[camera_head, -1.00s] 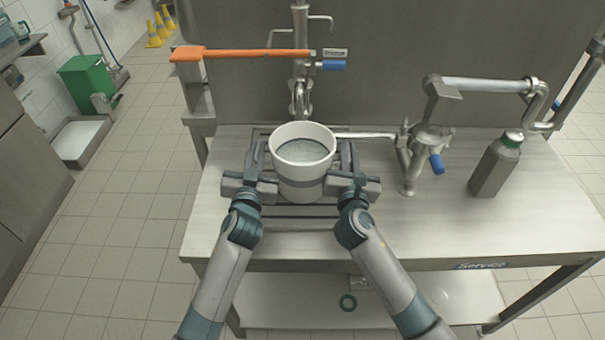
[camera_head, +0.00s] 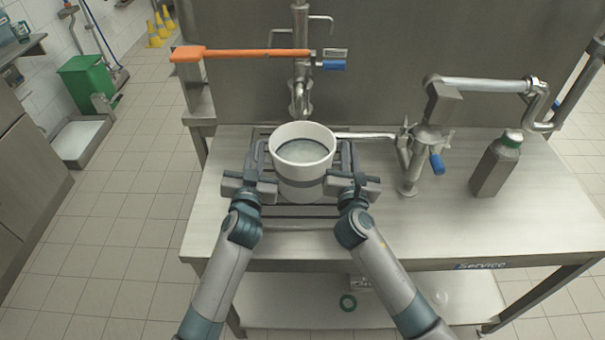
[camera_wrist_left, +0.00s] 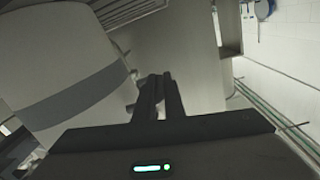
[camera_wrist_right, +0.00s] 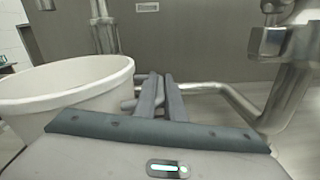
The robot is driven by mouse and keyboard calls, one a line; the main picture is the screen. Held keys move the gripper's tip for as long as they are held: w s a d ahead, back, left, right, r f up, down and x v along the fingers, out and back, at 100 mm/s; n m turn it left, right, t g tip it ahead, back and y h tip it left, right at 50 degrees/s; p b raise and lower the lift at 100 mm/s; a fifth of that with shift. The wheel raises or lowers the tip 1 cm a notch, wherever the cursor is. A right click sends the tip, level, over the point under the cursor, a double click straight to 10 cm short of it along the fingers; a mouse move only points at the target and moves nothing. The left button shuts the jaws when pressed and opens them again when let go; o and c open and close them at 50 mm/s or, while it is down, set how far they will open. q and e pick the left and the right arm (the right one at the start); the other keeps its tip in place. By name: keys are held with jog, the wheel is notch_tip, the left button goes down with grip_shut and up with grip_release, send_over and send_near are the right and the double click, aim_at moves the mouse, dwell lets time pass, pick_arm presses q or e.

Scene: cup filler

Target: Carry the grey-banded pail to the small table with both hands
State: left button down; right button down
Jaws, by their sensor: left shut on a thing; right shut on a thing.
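The grey-banded pail (camera_head: 302,188) is white with a grey band round its lower part. It is upright at the rack on the steel table, with a pale, water-like surface inside. Whether it touches the rack cannot be told. My left gripper (camera_head: 267,179) is shut at its left side, and my right gripper (camera_head: 335,180) is shut at its right side. The pail also shows in the left wrist view (camera_wrist_left: 75,100), beside the closed fingers, and in the right wrist view (camera_wrist_right: 70,88). The exact contact at the fingers is partly hidden. I cannot make out which surface is the small table.
The steel table (camera_head: 500,225) carries the slatted rack (camera_head: 290,212), a tap with a blue handle (camera_head: 437,163) and a grey bottle (camera_head: 495,168). An orange-handled lever (camera_head: 240,54) crosses behind the pail. A green bin (camera_head: 88,82) stands at the left. Tiled floor (camera_head: 120,220) is open there.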

dwell(0.3)
pick_arm(q)
jog(key=shift+r, duration=0.15)
pick_arm(e)
jog(key=shift+r, duration=0.15)
pick_arm(q)
jog(key=shift+r, duration=0.1)
